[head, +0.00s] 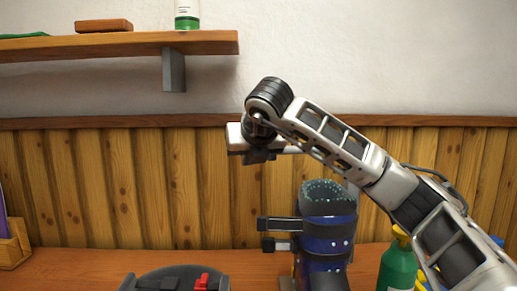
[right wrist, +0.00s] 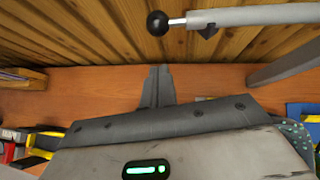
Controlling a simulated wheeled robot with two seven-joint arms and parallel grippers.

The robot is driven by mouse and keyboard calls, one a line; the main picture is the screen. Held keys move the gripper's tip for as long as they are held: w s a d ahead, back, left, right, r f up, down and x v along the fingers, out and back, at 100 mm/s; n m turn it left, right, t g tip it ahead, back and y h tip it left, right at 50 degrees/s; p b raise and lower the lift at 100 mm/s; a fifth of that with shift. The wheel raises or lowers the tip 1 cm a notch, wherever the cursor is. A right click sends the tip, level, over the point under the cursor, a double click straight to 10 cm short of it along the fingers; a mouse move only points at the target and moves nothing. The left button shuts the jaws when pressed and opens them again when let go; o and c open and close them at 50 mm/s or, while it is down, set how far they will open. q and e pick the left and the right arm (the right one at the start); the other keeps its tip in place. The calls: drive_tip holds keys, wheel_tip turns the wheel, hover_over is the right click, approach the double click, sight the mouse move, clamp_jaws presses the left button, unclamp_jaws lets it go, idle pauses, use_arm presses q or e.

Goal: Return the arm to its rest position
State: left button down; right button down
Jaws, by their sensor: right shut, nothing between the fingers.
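My right arm enters the head view from the right and is raised above the bench. Its gripper (head: 260,156) is by the wood-panelled wall, up and left of a dark blue boot (head: 325,226). The gripper touches nothing that I can see. In the right wrist view its fingers (right wrist: 157,85) are together and empty, with the bench behind them. My left gripper is not in view.
A dark grey piece with a red part (head: 202,281) is at the bench's front edge. A green bottle (head: 398,266) stands right of the boot. A wooden shelf (head: 120,44) hangs upper left. A black-knobbed lever (right wrist: 157,21) shows in the wrist view.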

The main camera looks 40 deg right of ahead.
drive_tip(key=a+v, duration=0.1)
drive_tip(key=v, duration=0.9)
